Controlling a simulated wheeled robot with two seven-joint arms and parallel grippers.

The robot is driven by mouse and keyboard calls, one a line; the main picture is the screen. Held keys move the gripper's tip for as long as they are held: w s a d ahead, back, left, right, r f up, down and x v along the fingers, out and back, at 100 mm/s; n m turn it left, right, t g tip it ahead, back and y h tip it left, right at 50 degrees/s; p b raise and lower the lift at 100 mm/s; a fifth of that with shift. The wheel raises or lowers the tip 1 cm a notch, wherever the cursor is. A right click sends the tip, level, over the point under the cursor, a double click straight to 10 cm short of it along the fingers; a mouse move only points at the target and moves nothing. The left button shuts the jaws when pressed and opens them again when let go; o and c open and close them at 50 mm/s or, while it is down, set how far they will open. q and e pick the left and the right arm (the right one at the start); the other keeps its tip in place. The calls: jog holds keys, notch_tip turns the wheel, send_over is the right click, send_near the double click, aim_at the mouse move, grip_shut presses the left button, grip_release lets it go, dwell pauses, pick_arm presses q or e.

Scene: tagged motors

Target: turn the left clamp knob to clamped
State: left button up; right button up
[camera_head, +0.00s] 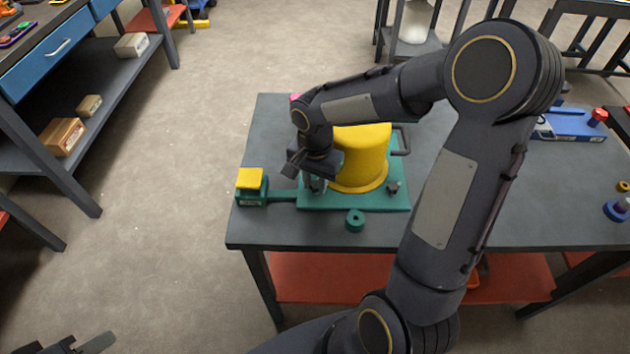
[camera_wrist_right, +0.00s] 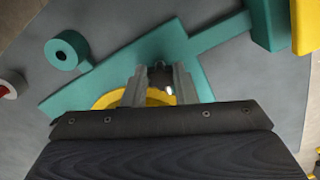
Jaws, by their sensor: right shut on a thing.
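The teal fixture plate (camera_head: 345,201) lies on the grey table and carries a large yellow motor housing (camera_head: 364,155). The left clamp knob is mostly hidden by my right gripper (camera_head: 314,182) in the head view. In the right wrist view, the dark knob (camera_wrist_right: 160,74) sits between the two grey fingers of my right gripper (camera_wrist_right: 160,82), which is shut on it. Its exact angle cannot be read. The right clamp knob (camera_head: 394,188) stands free at the plate's right side. My left gripper (camera_head: 82,345) shows only partly at the bottom left edge, away from the table.
A teal box with a yellow top (camera_head: 249,181) joins the plate on the left. A teal ring (camera_head: 355,220) lies in front of the plate. A blue fixture (camera_head: 570,124) stands at the right. My right arm covers the table's middle.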

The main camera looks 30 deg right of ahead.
aim_at(314, 185)
jog(key=m+b, duration=0.2)
jog(key=m, duration=0.1)
jog(key=shift+w+f, duration=0.1)
jog(key=shift+w+m+b, duration=0.1)
jog(key=shift+m+b, duration=0.3)
jog(key=shift+m, duration=1.6)
jog(key=o, duration=1)
notch_tip(314, 185, up, 8)
jog(key=shift+p, duration=0.4)
